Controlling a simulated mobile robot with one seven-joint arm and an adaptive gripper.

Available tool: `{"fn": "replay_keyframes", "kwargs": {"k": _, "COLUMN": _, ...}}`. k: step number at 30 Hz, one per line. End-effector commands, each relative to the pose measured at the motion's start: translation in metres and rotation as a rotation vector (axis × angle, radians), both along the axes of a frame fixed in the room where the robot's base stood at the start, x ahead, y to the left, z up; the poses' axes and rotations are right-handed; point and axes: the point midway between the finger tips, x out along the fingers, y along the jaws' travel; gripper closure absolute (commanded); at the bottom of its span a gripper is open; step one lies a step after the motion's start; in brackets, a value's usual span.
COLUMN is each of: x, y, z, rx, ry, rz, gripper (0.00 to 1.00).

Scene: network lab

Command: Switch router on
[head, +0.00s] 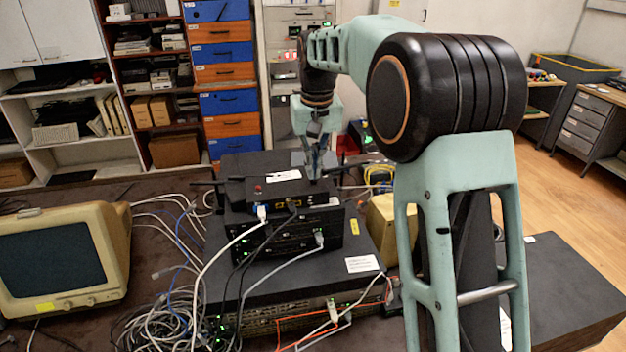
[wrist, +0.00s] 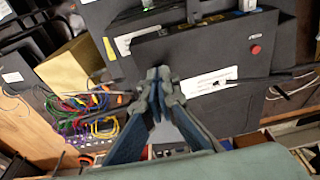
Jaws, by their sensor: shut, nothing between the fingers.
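The router (head: 243,189) is a flat black box with antennas on top of a stack of black network devices. It has a red button (head: 258,188) on its top and a white label (head: 284,175). In the wrist view the router (wrist: 205,55) lies beyond the fingers, with the red button (wrist: 255,49) up and to the right. My gripper (head: 315,177) is shut and empty, over the router's right edge and apart from the button. In the wrist view its fingertips (wrist: 158,74) meet near the router's edge. I cannot tell whether they touch it.
Cables and a black antenna (wrist: 262,79) lie around the router. A large black unit (head: 285,278) supports the stack. A beige monitor (head: 62,258) stands at left, a yellowish box (head: 383,228) at right. Tangled grey cables (head: 165,322) cover the table front.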

Motion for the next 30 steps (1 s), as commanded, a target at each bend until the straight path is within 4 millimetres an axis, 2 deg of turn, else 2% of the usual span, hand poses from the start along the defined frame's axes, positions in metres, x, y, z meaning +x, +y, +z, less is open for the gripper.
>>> {"fn": "replay_keyframes", "kwargs": {"k": 24, "x": 0.000, "y": 0.000, "z": -0.013, "rx": 0.000, "ry": 0.001, "rz": 0.000, "gripper": 1.00}}
{"fn": "replay_keyframes", "kwargs": {"k": 30, "x": 0.000, "y": 0.000, "z": -0.008, "rx": 0.000, "ry": 0.001, "rz": 0.000, "gripper": 1.00}}
